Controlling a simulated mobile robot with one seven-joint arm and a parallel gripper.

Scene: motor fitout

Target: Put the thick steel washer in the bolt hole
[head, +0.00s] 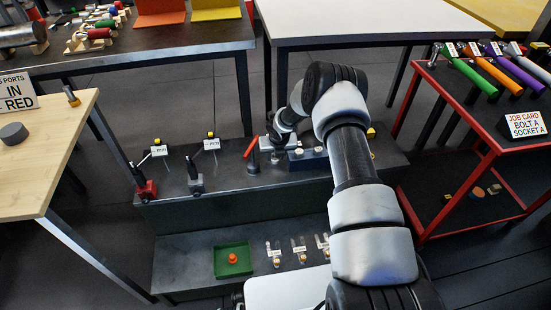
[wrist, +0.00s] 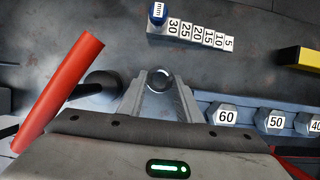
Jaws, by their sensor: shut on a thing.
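My gripper (wrist: 159,84) points down over the dark bench in the wrist view. Its two grey fingers are shut on a small round steel piece (wrist: 160,78), which I take to be the thick steel washer; its thickness is hard to judge. In the head view my gripper is largely hidden by my own arm, near the red lever. I cannot make out the bolt hole in either view.
A red handle (wrist: 62,92) rises close left of my gripper; it also shows in the head view (head: 251,147). A stepped mm gauge (wrist: 200,34) lies beyond. A green tray (head: 220,262) sits on the lower shelf.

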